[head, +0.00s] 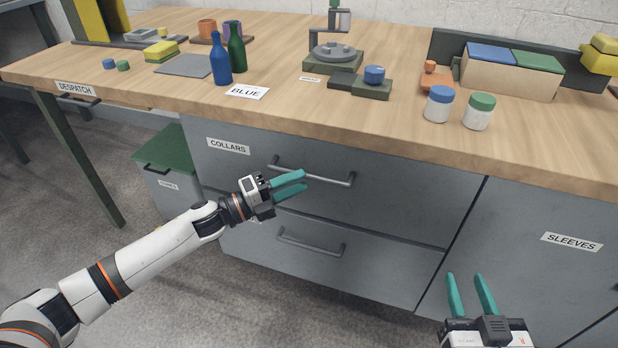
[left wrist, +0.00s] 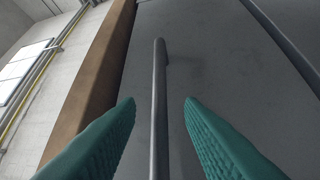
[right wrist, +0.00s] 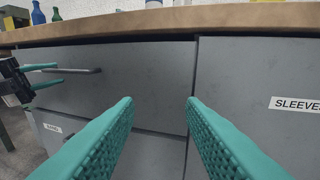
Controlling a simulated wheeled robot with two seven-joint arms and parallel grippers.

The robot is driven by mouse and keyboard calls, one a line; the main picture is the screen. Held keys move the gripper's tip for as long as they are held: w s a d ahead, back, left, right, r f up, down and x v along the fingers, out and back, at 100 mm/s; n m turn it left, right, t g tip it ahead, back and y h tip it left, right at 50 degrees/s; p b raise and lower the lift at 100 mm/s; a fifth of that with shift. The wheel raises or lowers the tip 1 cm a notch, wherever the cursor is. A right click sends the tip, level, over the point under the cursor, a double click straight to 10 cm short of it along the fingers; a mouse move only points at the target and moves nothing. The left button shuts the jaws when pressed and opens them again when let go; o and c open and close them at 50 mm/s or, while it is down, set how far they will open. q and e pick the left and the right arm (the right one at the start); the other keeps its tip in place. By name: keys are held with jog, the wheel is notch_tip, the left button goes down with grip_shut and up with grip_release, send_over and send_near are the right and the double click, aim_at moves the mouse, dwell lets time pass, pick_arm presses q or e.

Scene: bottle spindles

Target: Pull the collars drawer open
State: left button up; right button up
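The collars drawer (head: 400,203) is the upper grey drawer under the bench top, marked by a COLLARS label (head: 228,146). It looks closed, its front flush with the cabinet. Its bar handle (head: 318,175) runs across the front. My left gripper (head: 304,183) is at the left part of this handle, fingers pointing right. In the left wrist view the handle (left wrist: 160,110) runs between the two open teal fingers, with a gap on each side. My right gripper (head: 471,278) is open and empty in front of the cabinet, near the SLEEVES door.
A lower drawer with its own handle (head: 312,245) is below. The SLEEVES door (head: 530,260) is at the right. A green-lidded bin (head: 168,150) stands left of the cabinet. Bottles (head: 220,60), jars (head: 439,104) and fixtures stand on the wooden bench top (head: 330,110).

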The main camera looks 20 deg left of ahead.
aim_at(309, 174)
pick_arm(q)
jog(key=shift+x, duration=2)
grip_shut()
